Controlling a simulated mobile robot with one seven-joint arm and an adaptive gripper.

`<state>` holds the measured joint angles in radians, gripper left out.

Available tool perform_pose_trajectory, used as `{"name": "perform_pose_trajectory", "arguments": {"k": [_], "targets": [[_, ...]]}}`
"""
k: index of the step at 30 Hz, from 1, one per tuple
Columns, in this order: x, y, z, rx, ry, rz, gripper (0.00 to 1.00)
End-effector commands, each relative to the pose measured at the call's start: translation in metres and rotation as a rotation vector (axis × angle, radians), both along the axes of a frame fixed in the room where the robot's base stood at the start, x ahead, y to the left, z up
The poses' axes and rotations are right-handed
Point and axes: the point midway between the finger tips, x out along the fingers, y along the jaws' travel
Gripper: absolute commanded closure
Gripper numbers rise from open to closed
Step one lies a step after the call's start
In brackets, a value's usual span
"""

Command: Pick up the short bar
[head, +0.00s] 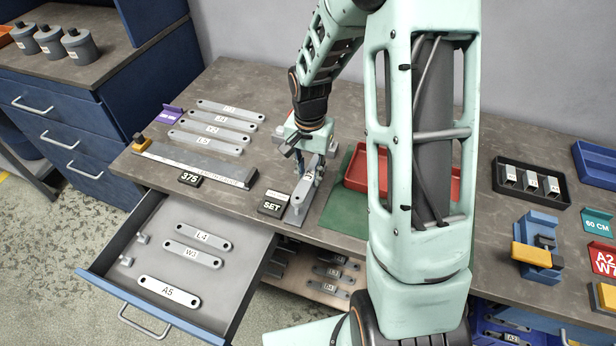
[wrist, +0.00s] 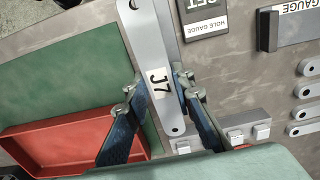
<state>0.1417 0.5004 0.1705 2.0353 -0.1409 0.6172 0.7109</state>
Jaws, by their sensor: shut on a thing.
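My gripper (head: 308,174) is shut on a flat grey bar marked J7 (wrist: 146,45). In the wrist view the fingers (wrist: 157,85) press on the bar's two long edges beside its label. A hole shows near the bar's lower end. In the head view the J7 bar (head: 301,191) is partly hidden by the fingers. It is over a grey plate (head: 291,218) by the SET sign (head: 271,207); I cannot tell whether they touch. I cannot tell from its look alone whether J7 is the short bar.
Several labelled bars (head: 213,137) lie on the bench behind a long gauge (head: 195,166). An open drawer (head: 134,237) holds more bars, including A5 (head: 169,292). A red tray (head: 356,172) on a green mat (head: 345,212) is right of my gripper. A black tray (head: 531,184) stands farther right.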

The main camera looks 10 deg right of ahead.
Motion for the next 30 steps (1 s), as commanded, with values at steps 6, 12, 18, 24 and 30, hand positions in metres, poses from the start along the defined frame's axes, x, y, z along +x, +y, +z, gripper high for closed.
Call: {"name": "perform_pose_trajectory", "arguments": {"k": [6,12,18,24,30], "targets": [[-0.025,0.002,0.032,-0.001,-0.005,0.0,1.0],[-0.058,0.004,0.048,-0.001,-0.004,-0.001,1.0],[-0.087,0.006,0.061,-0.001,-0.004,0.0,1.0],[-0.107,0.007,0.07,-0.001,-0.003,-0.001,1.0],[-0.116,0.008,0.074,0.0,-0.001,-0.001,1.0]]}}
